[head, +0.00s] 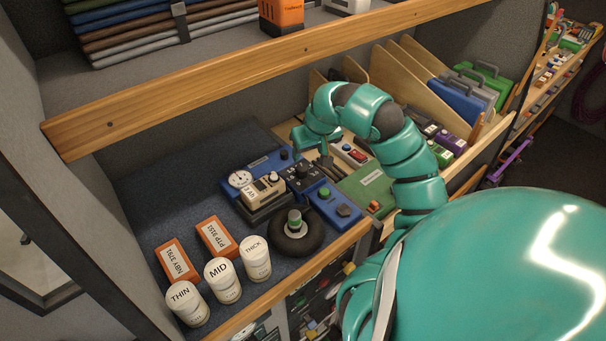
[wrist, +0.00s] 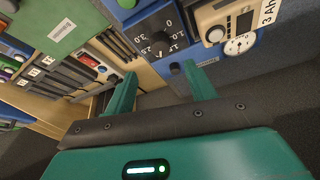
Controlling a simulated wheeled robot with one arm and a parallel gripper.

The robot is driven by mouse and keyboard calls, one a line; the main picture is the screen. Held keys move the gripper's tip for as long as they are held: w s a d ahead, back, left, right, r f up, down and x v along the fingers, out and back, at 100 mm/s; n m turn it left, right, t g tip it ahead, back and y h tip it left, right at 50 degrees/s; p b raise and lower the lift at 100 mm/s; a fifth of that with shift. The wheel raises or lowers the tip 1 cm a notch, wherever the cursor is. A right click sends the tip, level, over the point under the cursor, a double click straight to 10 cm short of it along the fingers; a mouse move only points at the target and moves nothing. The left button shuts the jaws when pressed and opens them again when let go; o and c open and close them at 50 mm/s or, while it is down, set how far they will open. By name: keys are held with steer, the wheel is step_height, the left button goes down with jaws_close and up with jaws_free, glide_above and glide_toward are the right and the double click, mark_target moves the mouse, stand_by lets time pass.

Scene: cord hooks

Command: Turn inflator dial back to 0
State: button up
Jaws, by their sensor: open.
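The inflator dial is a dark round knob (wrist: 156,44) on a black panel with white numbers around it, 0 among them, in the wrist view. Its pointer is too small to read. In the head view the black dial panel (head: 300,174) sits on the blue unit between the beige meter and the green board. My gripper (wrist: 159,76) is open and empty, its two teal fingers apart and reaching toward the dial panel, with no clear contact. In the head view my gripper (head: 312,148) is just behind and above the panel, partly hidden by my arm.
A white round gauge (head: 240,179) and a beige meter (head: 262,190) stand left of the dial. A black tyre (head: 314,238) lies in front. White tubs (head: 222,280) and orange boxes (head: 174,260) stand front left. A wooden shelf edge (head: 190,75) runs above. Dark mat at left is clear.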

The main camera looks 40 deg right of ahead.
mark_target(303, 168)
steer(key=b+x, duration=0.6)
steer(key=x, duration=0.1)
steer(key=shift+w+f, duration=0.1)
steer(key=shift+f, duration=0.25)
steer(key=shift+x, duration=1.4)
steer(key=shift+r, duration=0.1)
steer(key=shift+c, duration=0.2)
steer(key=c, duration=0.9)
